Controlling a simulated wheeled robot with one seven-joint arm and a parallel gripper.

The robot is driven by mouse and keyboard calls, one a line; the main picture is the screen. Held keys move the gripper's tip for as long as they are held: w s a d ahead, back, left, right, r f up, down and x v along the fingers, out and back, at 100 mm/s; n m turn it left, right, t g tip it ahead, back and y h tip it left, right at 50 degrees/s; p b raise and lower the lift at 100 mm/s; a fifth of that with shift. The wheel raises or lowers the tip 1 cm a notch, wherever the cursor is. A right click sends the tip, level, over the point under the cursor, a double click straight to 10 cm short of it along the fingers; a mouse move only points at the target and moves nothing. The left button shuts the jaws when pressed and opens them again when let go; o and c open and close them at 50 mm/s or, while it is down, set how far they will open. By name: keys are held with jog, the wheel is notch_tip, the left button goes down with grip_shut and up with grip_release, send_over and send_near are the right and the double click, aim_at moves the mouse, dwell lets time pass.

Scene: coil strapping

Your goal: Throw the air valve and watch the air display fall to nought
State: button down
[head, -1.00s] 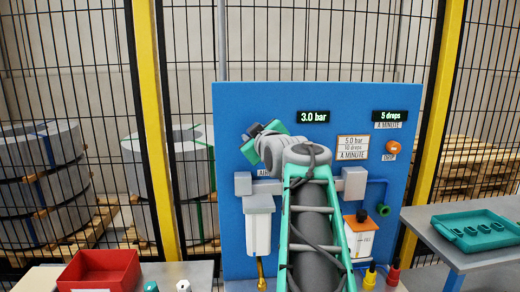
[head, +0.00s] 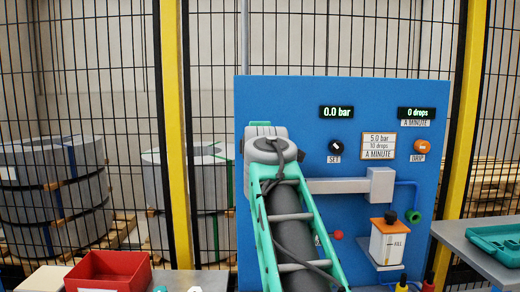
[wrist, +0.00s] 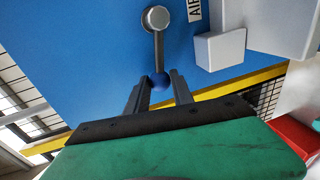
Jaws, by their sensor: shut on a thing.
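The air display (head: 337,112) on the blue panel reads 0.0 bar. Part of the AIR label (wrist: 194,10) shows beside the lever. In the head view my arm hides the valve and my gripper.
The drip display (head: 416,113) reads 0 drops. The SET knob (head: 336,147), orange DRIP knob (head: 423,147) and oiler (head: 390,241) are on the panel. A red bin (head: 108,270) stands at lower left, a green tray (head: 497,243) at right.

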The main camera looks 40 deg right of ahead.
jog(key=shift+w+f+n+b, duration=0.1)
jog(key=shift+f+n+b, duration=0.35)
jog(key=shift+f+n, duration=0.55)
jog(key=shift+h, duration=0.3)
jog(key=c, duration=1.1)
grip_release()
jog(key=shift+r, duration=0.1)
jog(key=v, duration=0.8)
jog(key=shift+b, duration=0.4)
jog(key=shift+w, duration=0.1)
